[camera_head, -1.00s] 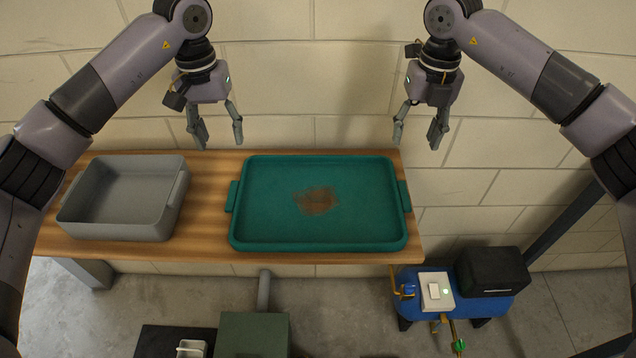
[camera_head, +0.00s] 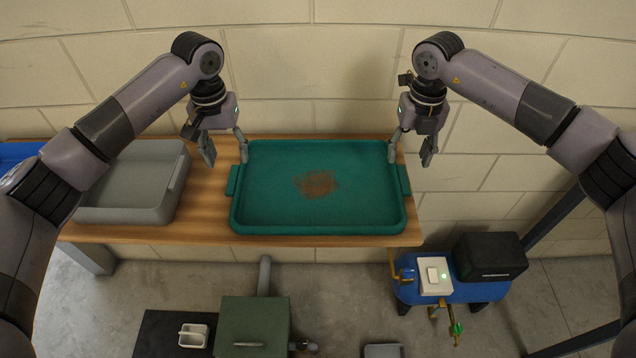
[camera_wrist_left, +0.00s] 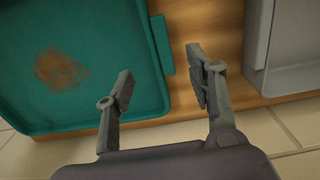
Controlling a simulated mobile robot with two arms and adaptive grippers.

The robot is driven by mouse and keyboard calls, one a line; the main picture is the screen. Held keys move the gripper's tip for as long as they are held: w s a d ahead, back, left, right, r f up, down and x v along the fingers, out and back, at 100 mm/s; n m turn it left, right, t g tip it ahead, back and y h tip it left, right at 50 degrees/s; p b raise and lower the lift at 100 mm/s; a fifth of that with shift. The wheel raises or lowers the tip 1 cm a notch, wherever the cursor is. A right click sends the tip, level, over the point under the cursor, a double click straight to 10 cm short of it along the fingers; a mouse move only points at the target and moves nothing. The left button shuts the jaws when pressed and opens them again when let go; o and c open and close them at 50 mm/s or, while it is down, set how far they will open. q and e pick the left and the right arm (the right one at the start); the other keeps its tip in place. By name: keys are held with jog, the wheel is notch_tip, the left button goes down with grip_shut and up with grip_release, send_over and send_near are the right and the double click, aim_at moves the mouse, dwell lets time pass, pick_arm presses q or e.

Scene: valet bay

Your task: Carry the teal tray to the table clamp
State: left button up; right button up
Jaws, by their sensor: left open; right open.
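The teal tray (camera_head: 265,205) lies flat on the wooden table (camera_head: 210,200), with a brown stain in its middle and a handle on each short side. My left gripper (camera_head: 226,150) is open and empty above the tray's left edge, near the left handle. In the left wrist view the tray (camera_wrist_left: 60,105) shows on the left, and the open left fingers (camera_wrist_left: 160,85) straddle the line of its side handle without touching it, as far as I can tell. My right gripper (camera_head: 411,150) is open and empty near the tray's right end. No table clamp is clearly recognisable.
A grey bin (camera_head: 130,214) stands left of the tray on the table; it also shows in the left wrist view (camera_wrist_left: 295,60). A blue compressor (camera_head: 470,290) with a black box (camera_head: 488,257) stands at the lower right. A green box (camera_head: 252,325) is on the floor in front.

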aim_at(235, 178)
pick_arm(q)
notch_tip(235, 178, down, 8)
jog(key=shift+r, duration=0.2)
pick_arm(e)
notch_tip(235, 178, down, 8)
jog(key=shift+r, duration=0.2)
pick_arm(q)
jog(key=shift+c, duration=0.5)
pick_arm(e)
jog(key=shift+c, duration=0.5)
pick_arm(q)
grip_shut()
pick_arm(e)
grip_shut()
pick_arm(q)
jog(key=shift+r, duration=0.1)
pick_arm(e)
jog(key=shift+r, duration=0.1)
